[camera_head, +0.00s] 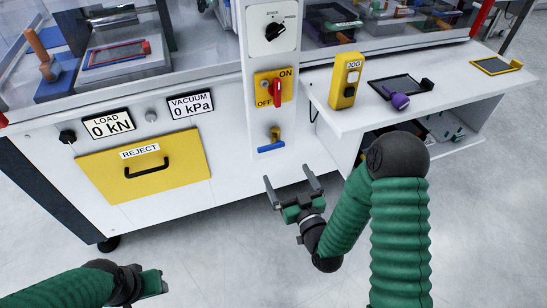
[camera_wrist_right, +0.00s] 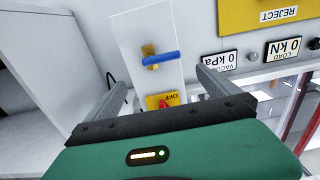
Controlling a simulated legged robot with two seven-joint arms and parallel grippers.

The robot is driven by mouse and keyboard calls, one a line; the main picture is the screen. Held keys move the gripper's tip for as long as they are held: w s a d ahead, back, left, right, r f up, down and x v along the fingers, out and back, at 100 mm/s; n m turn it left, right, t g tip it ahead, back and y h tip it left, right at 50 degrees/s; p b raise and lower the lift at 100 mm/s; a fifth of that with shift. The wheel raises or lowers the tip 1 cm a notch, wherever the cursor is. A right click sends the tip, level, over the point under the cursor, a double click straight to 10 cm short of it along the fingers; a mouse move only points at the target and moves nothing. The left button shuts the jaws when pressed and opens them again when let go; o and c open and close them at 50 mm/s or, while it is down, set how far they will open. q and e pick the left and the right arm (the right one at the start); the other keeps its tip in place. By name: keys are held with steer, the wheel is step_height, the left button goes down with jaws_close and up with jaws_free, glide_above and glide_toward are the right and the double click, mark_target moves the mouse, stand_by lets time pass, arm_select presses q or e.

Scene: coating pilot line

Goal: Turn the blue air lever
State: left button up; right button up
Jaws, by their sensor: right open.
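The blue air lever (camera_head: 271,146) sits on a brass fitting low on the white vertical panel, below the yellow ON/OFF switch plate. Its handle lies roughly crosswise. In the right wrist view the blue air lever (camera_wrist_right: 160,58) shows ahead, between the two fingers. My right gripper (camera_head: 290,182) is open and empty, just below and in front of the lever, not touching it. In the right wrist view my right gripper (camera_wrist_right: 158,78) has its fingers wide apart. My left gripper (camera_head: 155,283) is at the lower left, far from the lever; its fingers are hard to make out.
A red switch (camera_head: 277,91) on the yellow plate and a black rotary knob (camera_head: 273,31) are above the lever. A yellow REJECT drawer (camera_head: 145,167) is to the left. A white shelf (camera_head: 400,118) juts out to the right, carrying a yellow JOG box (camera_head: 345,82).

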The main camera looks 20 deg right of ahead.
steer(key=b, duration=0.2)
glide_toward(272, 146)
steer(key=w, duration=0.4)
steer(key=shift+a+f, duration=0.1)
steer(key=shift+a, duration=0.25)
steer(key=w, duration=0.4)
steer(key=shift+w+d+b, duration=0.2)
steer(key=shift+d+b, duration=0.05)
steer(key=shift+b, duration=0.05)
steer(key=shift+w, duration=0.25)
steer(key=shift+a, duration=0.15)
steer(key=c, duration=2)
steer(key=shift+w, duration=0.1)
